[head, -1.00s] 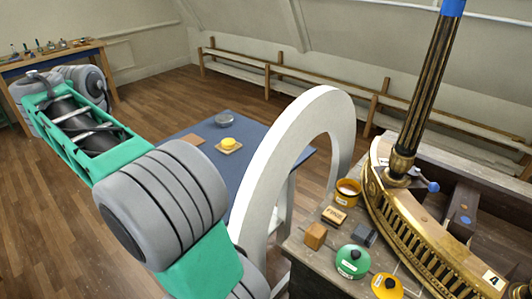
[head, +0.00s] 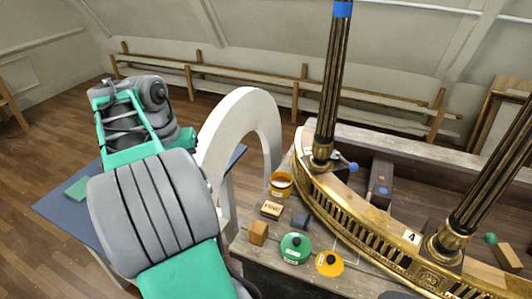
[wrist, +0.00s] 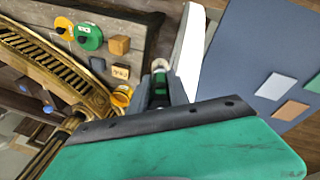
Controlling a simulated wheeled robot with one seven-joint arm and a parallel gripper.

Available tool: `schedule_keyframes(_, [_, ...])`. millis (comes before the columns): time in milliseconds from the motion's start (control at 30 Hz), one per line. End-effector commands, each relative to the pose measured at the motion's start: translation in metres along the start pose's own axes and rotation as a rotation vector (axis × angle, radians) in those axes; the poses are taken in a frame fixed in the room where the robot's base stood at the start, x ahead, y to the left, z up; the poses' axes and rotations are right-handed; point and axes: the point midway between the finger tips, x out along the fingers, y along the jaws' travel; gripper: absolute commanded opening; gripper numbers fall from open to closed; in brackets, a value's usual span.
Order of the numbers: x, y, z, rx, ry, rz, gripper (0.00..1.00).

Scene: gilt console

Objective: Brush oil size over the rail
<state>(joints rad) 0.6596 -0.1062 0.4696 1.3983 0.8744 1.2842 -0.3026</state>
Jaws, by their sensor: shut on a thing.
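The gilt curved rail (head: 345,212) with its pierced band runs along the front of the wooden bench in the head view. It also shows at the left of the wrist view (wrist: 52,62). A yellow pot (head: 280,184) stands open beside the rail's left end; its label is too small to read. In the wrist view my gripper (wrist: 159,84) is shut on a small pale-tipped thing (wrist: 160,65), mostly hidden between the fingers. It appears apart from the rail, to the right of the pot. In the head view the gripper cannot be made out.
A green lidded pot (head: 295,248), a yellow lidded pot (head: 329,263), a wooden block (head: 258,232), a labelled block (head: 271,209) and a dark block (head: 301,220) crowd the bench. A white arch (head: 242,112) stands close behind. Dark gilt columns (head: 330,90) rise from the rail.

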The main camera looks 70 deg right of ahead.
Motion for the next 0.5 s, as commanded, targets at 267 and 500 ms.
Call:
schedule_keyframes(267, [0.076, 0.129, -0.024, 0.195, -0.006, 0.103, 0.0])
schedule_keyframes(500, [0.139, 0.192, -0.059, -0.016, 0.095, 0.159, 0.0])
